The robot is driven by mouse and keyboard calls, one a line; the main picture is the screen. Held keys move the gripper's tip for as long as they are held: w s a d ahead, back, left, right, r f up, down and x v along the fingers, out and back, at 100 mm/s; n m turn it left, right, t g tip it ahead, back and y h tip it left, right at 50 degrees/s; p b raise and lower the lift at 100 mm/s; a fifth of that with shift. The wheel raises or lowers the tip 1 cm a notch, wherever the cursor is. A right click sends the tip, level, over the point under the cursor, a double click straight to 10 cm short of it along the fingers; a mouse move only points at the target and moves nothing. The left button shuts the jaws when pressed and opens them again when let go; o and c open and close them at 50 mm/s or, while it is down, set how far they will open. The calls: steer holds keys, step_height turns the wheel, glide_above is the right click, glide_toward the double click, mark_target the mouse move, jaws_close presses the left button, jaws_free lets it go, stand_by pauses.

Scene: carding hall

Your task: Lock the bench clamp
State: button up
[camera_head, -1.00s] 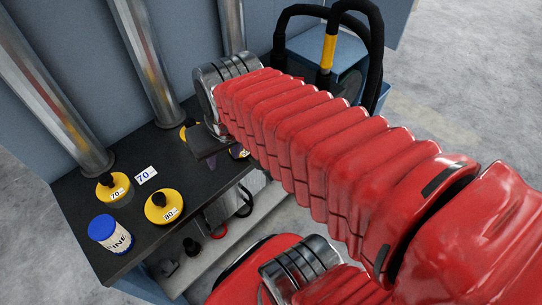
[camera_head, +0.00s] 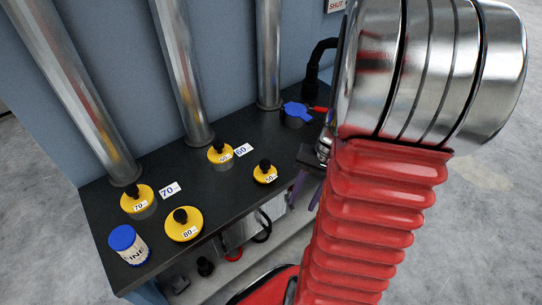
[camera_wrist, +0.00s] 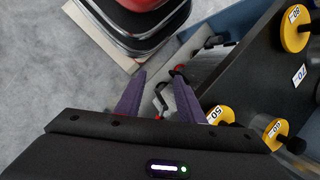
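A small blue fitting (camera_head: 297,111) with a red lever (camera_head: 319,109) sits at the far right end of the dark bench top; it looks like the bench clamp, and part of it may be hidden by my arm. I cannot tell whether it is locked. I cannot make it out in the wrist view. My gripper (camera_head: 304,200) hangs at the bench's right front edge, nearer the camera than the fitting and apart from it. In the wrist view my gripper (camera_wrist: 159,76) has its two purple fingers apart, with nothing held between them.
Yellow weights with black knobs, marked 70 (camera_head: 138,201), 80 (camera_head: 184,226), 60 (camera_head: 221,154) and 50 (camera_head: 265,174), stand on the bench (camera_head: 222,190). A blue-lidded jar (camera_head: 128,246) stands front left. Metal pipes (camera_head: 184,75) rise behind. A low shelf holds small items.

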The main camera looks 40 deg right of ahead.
steer(key=s+d+f+m+t+y, duration=0.3)
steer(key=d+f+m+t+y, duration=0.3)
steer(key=f, duration=0.6)
steer(key=w+d+n+t+h, duration=0.1)
steer(key=w+d+n+t, duration=0.2)
steer(key=d+t, duration=0.5)
steer(key=shift+d+r+n, duration=0.25)
steer(key=shift+d+n, duration=0.25)
steer(key=x, duration=1.4)
steer(key=shift+d, duration=0.15)
steer(key=shift+c, duration=0.3)
